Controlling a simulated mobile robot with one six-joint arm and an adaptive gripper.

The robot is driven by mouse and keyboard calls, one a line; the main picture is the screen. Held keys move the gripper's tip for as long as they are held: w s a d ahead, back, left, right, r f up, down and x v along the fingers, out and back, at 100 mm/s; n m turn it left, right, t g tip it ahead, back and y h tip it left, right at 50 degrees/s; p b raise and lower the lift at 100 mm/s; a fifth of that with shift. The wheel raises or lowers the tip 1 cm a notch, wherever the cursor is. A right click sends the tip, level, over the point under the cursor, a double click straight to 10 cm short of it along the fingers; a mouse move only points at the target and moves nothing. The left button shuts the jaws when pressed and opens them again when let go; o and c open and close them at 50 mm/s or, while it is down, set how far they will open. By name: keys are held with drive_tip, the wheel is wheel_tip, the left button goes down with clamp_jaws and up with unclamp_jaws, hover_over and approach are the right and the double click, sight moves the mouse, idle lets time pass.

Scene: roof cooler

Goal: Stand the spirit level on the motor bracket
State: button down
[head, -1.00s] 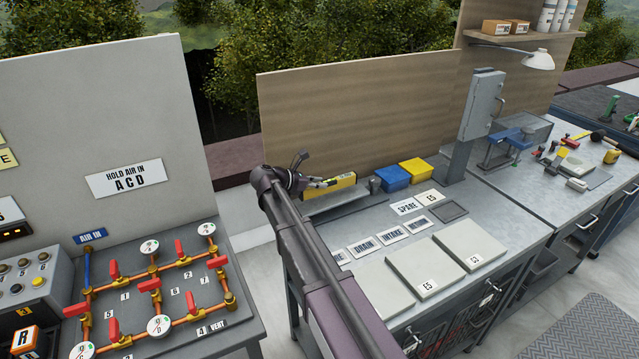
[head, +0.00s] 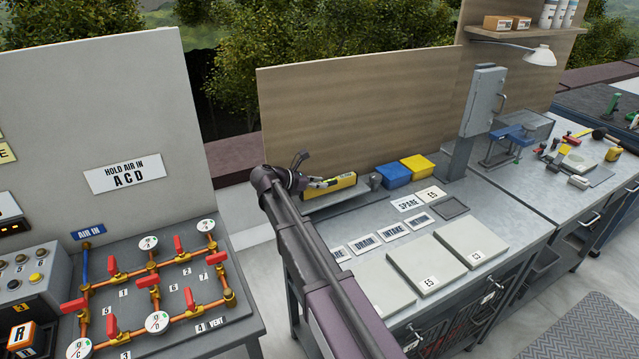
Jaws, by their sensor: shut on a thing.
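The yellow spirit level (head: 341,182) is at the back left of the middle bench, long side roughly level, in front of the wooden board. My gripper (head: 318,184) is shut on it near its left part, which the fingers partly cover. A long grey ledge (head: 345,203), which may be the motor bracket, runs just below the level. I cannot tell whether the level touches it. My arm hides the ledge's left end.
A small dark cylinder (head: 376,182), a blue bin (head: 394,175) and a yellow bin (head: 417,167) stand right of the level. Flat pale plates (head: 428,265) and label cards (head: 392,232) lie in front. A grey post box (head: 484,102) rises behind.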

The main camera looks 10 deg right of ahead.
drive_tip(key=shift+f+b, duration=0.4)
idle(0.3)
drive_tip(key=shift+c, duration=2)
unclamp_jaws()
drive_tip(key=shift+r, duration=0.1)
